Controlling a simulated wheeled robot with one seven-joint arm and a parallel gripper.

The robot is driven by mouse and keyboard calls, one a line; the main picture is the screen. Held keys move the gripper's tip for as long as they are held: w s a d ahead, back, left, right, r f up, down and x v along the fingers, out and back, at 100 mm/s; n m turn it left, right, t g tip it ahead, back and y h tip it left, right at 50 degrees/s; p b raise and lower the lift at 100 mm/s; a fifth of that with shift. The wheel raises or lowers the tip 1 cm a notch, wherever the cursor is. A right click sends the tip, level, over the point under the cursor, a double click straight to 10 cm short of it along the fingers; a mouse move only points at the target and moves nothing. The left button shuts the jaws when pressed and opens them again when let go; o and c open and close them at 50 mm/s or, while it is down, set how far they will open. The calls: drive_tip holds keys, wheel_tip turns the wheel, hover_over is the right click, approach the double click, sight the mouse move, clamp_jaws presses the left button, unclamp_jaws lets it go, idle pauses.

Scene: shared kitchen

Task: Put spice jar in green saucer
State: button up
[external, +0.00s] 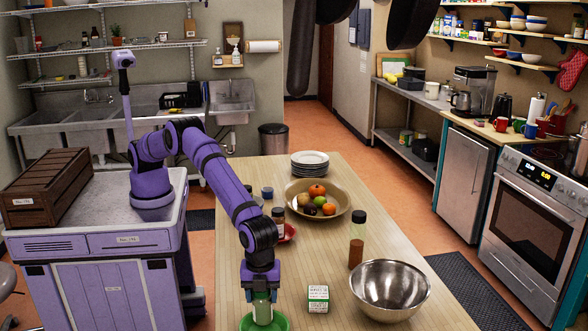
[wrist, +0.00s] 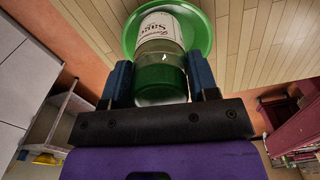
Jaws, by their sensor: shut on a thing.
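A spice jar (external: 262,311) with a pale label and green contents is between the fingers of my gripper (external: 261,294), which is shut on it. In the wrist view the jar (wrist: 160,48) shows its label, partly readable as "Sage", with the fingers on both sides of it. The green saucer (external: 279,323) is directly below the jar at the near end of the wooden table, cut by the picture's bottom edge. Its green rim (wrist: 203,28) shows behind the jar in the wrist view. I cannot tell whether the jar's base touches the saucer.
A small green-and-white box (external: 318,298) and a steel bowl (external: 390,287) stand right of the saucer. Farther back are a tall bottle (external: 357,240), a fruit bowl (external: 340,204), a red saucer (external: 289,233), another jar (external: 278,218) and stacked plates (external: 310,163).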

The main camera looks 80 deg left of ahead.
drive_tip(key=shift+f, duration=0.25)
drive_tip(key=o, duration=1)
drive_tip(key=shift+r, duration=0.1)
